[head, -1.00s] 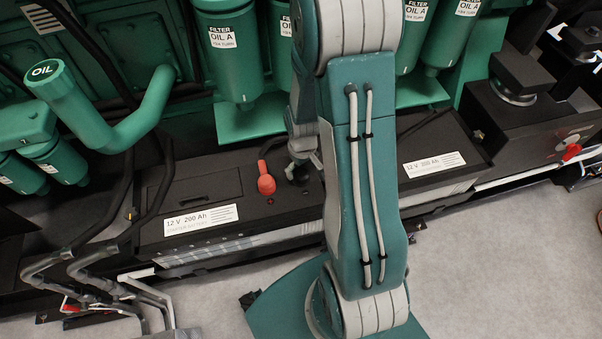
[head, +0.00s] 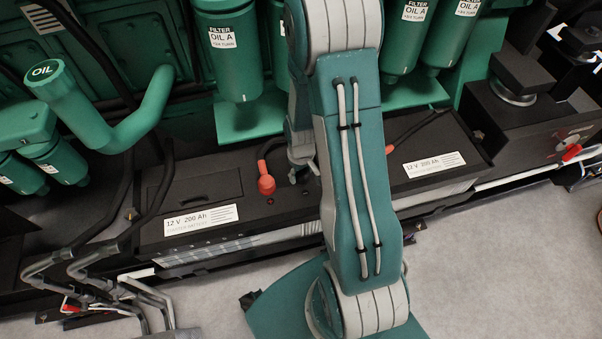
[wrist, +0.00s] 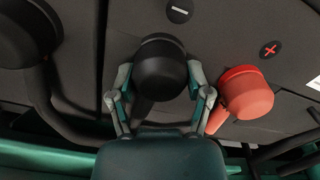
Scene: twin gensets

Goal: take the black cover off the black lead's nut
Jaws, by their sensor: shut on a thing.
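The black cover (wrist: 160,68) is a round dark cap with a black lead running from it toward my gripper's body. It sits beside the minus mark in the wrist view. My gripper (wrist: 160,80) has one finger on each side of the cover and is shut on it. In the head view my gripper (head: 304,165) is at the top of the battery (head: 215,190), partly behind my arm, and the cover is hard to make out there. The nut is hidden. I cannot tell whether the cover is still seated.
A red cover (wrist: 245,92) with its red lead stands close to my right finger, by the plus mark; it also shows in the head view (head: 266,185). A black rounded part (wrist: 28,35) is at the wrist view's left. Green filters (head: 228,50) hang above the battery.

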